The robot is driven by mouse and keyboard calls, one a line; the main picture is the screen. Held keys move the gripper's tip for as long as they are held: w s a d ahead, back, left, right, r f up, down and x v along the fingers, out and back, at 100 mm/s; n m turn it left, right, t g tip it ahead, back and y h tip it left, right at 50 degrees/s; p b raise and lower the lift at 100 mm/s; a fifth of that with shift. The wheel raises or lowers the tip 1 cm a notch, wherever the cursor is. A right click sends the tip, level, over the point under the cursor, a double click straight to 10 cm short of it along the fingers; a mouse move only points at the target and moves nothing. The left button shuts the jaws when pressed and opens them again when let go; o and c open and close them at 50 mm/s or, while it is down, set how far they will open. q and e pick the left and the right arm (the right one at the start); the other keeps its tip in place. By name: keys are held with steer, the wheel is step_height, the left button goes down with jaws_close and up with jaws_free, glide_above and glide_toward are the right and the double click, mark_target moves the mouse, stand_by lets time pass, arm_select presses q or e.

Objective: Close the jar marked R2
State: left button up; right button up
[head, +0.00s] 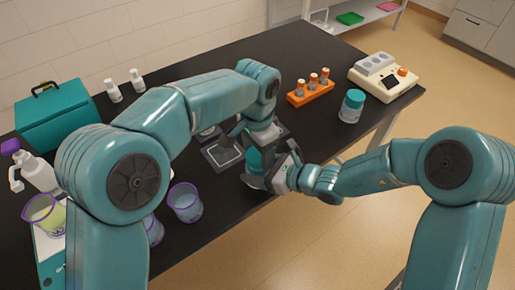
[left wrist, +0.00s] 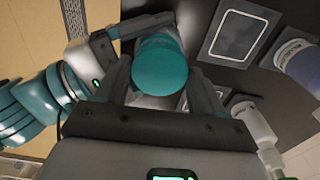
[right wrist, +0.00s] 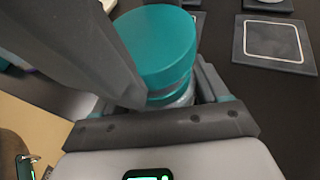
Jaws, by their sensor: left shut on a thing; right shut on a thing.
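A jar with a teal lid stands between my two grippers near the table's front edge. Its lid (head: 254,158) shows small in the head view, round from above in the left wrist view (left wrist: 160,66), and large in the right wrist view (right wrist: 157,45). My left gripper (left wrist: 160,85) is shut on the lid from above. My right gripper (right wrist: 170,92) is shut on the clear jar body (right wrist: 180,97) below the lid. The lid sits on the body; I cannot tell how tightly. No R2 mark is readable. A second teal-lidded jar (head: 351,106) stands to the right.
A dark pad with a white square outline (head: 222,154) lies beside the held jar. An orange rack (head: 311,93) with several vials and a cream device (head: 385,76) stand at the back right. Purple-rimmed beakers (head: 185,202), bottles and a teal box (head: 57,118) are on the left.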

arm_select(q)
steer(key=shift+a+f, duration=0.1)
steer(key=shift+f, duration=1.05)
steer(key=shift+c, duration=0.3)
arm_select(e)
steer(key=shift+a+r, duration=0.2)
steer(key=shift+r, duration=0.25)
arm_select(q)
steer(key=shift+c, duration=0.7)
arm_select(e)
steer(key=shift+w, duration=0.15)
arm_select(q)
steer(key=o, duration=1.1)
steer(key=shift+s, duration=0.1)
arm_select(e)
jaws_close()
arm_select(q)
steer(key=shift+o, duration=0.4)
steer(key=shift+d+r, duration=0.15)
steer(key=shift+d, duration=0.05)
arm_select(e)
steer(key=shift+w, duration=0.1)
arm_select(q)
steer(key=shift+s+r, duration=0.1)
